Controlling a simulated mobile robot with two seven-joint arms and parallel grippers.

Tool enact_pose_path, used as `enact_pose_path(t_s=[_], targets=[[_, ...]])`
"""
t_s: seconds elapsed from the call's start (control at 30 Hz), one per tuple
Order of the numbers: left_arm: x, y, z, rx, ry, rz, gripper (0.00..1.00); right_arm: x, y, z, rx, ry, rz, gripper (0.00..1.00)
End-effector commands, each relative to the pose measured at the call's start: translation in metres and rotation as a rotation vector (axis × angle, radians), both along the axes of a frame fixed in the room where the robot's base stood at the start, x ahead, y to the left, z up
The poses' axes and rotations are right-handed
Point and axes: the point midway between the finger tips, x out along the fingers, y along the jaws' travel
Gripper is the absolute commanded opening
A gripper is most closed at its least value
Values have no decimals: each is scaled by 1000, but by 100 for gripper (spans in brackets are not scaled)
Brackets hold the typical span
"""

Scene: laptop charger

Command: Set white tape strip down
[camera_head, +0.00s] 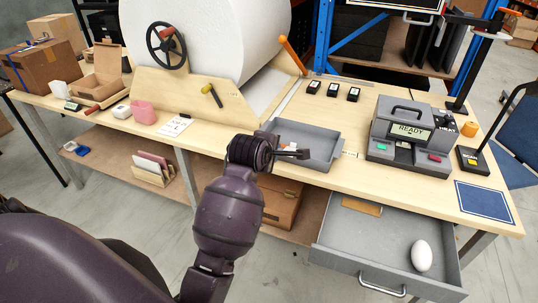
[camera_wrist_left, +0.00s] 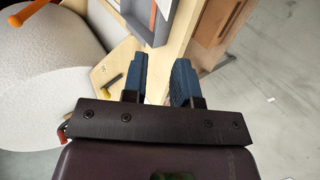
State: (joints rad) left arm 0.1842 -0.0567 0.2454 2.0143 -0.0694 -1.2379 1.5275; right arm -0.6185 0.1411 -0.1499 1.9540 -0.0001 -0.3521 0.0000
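I cannot clearly make out the white tape strip in either view. My left gripper (camera_head: 302,154) is over the near part of the grey tray (camera_head: 325,140) on the workbench in the head view. In the left wrist view, the two blue fingers of my left gripper (camera_wrist_left: 160,75) are apart, with bare light wood visible between them and nothing seen held. The grey tray (camera_wrist_left: 157,38) is beyond the fingertips, with something orange in it. A small white label (camera_head: 350,154) lies on the bench edge right of the tray. My right gripper is not in view.
A grey machine marked READY (camera_head: 408,138) stands right of the tray. Below it, an open drawer (camera_head: 390,235) holds a white oval object (camera_head: 421,255). A large white roll (camera_head: 215,35) stands behind. A blue mat (camera_head: 484,200) lies at the right.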

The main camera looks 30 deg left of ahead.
Motion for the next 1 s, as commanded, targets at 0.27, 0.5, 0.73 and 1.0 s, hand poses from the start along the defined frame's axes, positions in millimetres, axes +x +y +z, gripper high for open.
enact_pose_path(t_s=[0.27,0.5,0.73,1.0], targets=[[-25,4,-43,224,36,-152,27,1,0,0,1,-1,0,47],[-93,-2,-126,683,92,-506,27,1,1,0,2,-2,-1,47],[-179,-21,-190,1081,118,-844,27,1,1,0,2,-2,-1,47],[-251,-40,-223,1350,109,-1074,27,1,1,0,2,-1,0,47]])
